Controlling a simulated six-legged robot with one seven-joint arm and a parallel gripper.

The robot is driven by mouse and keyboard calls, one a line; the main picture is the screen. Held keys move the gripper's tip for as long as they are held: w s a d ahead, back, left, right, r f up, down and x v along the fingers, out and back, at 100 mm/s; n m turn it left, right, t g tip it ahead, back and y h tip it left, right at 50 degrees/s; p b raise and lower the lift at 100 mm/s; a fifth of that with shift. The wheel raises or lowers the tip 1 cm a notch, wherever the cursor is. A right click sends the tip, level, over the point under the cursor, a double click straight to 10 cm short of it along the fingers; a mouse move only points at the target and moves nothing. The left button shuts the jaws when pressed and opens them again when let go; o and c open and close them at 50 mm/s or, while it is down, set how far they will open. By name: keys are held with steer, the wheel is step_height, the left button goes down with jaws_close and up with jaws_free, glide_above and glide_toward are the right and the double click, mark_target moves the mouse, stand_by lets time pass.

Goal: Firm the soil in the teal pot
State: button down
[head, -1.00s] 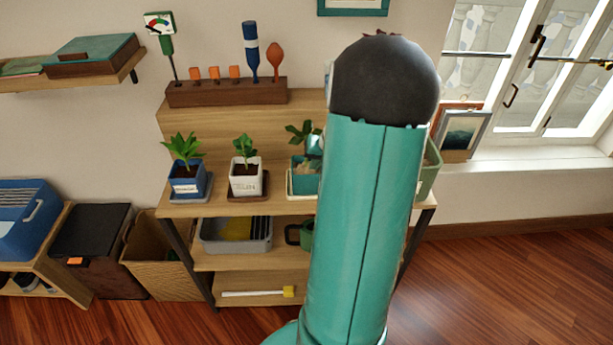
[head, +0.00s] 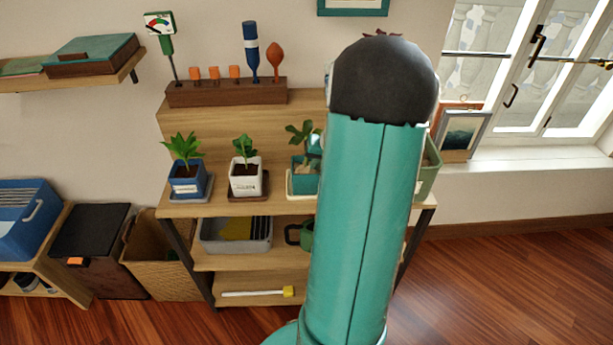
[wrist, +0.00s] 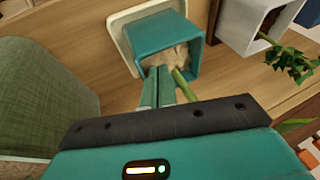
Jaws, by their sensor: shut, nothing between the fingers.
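The teal pot (head: 304,185) stands on the shelf unit's upper board, partly hidden behind my arm in the head view. A leafy plant (head: 301,136) rises from it. In the wrist view the teal pot (wrist: 148,35) sits on a cream saucer (wrist: 119,38) and shows pale, rough soil (wrist: 176,55). My gripper (wrist: 160,71) is shut and empty, its fingertips at the soil beside the green stem (wrist: 181,85). I cannot tell whether the tips touch the soil.
A white pot (head: 244,184) and a blue pot (head: 186,188) with plants stand to the left. A green container (head: 430,172) stands right of my arm. A wooden block (head: 226,93) with tools is at the back.

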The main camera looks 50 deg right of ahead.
steer(key=shift+f, duration=0.9)
stand_by(0.3)
step_height(320, 180, up, 8)
stand_by(0.8)
steer(key=shift+r, duration=0.1)
